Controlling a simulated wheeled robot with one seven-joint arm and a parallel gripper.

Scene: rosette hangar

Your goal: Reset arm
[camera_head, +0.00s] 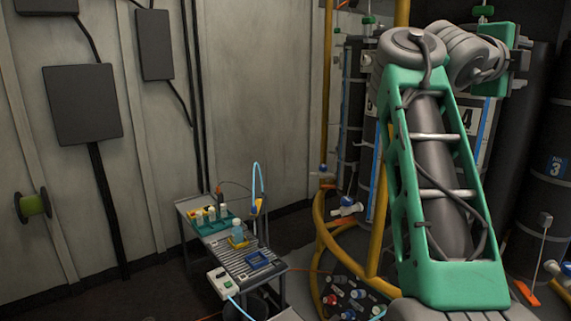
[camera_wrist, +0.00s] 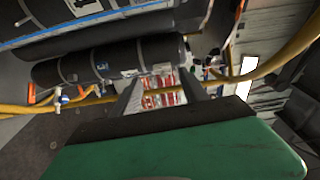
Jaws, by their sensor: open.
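My arm shows large at the right in the head view, green and grey, folded upward. Its end is turned away to the upper right, and the fingers cannot be made out there. In the wrist view my gripper (camera_wrist: 163,92) shows as two dark fingers standing apart above the green housing. Nothing is held between them. Behind the gap lie a yellow pipe and a red and white patterned thing, too small to identify.
Dark cylinders (camera_head: 540,200) stand close at right. Yellow hoses (camera_head: 322,240) and several coloured fittings (camera_head: 345,295) lie between bench and arm.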

